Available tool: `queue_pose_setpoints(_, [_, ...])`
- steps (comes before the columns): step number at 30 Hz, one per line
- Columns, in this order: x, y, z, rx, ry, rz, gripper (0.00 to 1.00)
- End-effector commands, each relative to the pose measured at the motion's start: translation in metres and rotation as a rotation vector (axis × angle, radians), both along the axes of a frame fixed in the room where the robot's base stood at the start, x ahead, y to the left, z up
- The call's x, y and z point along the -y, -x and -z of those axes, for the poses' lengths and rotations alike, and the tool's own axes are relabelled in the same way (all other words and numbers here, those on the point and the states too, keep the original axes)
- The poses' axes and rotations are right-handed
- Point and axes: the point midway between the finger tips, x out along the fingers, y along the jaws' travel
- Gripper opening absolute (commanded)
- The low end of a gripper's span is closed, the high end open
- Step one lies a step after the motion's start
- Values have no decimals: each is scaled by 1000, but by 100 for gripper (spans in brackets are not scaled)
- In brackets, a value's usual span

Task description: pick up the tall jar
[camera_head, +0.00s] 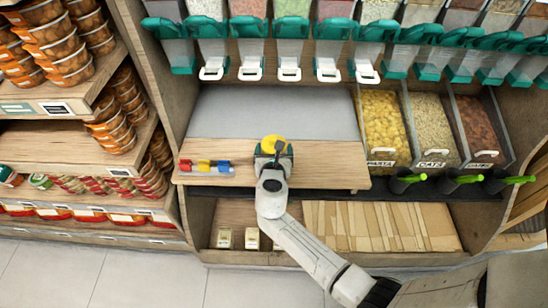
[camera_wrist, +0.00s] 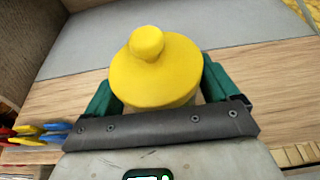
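The tall jar has a round yellow lid with a knob, and shows in the wrist view (camera_wrist: 155,72) from above. In the head view its yellow lid (camera_head: 272,144) shows at the far end of my arm, over the wooden counter. My gripper (camera_wrist: 156,88) has its green fingers on the left and right of the jar, close to its sides. The gripper also shows in the head view (camera_head: 273,150). The lid and the gripper's dark bar hide most of the jar's body, and I cannot tell whether the fingers touch it.
The wooden counter (camera_head: 330,165) is clear to the right of the jar. Red, yellow and blue clips (camera_head: 205,166) lie to its left. Dispensers (camera_head: 290,40) hang above, and open food bins (camera_head: 382,125) stand at the right. A grey panel (camera_head: 270,112) lies behind.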

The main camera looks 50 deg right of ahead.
Motion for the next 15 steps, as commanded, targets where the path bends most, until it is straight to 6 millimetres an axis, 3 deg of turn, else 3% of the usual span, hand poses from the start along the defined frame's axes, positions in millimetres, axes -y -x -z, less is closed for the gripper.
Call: queue_pose_setpoints(15, [0,0,-1,2,1,-1,41])
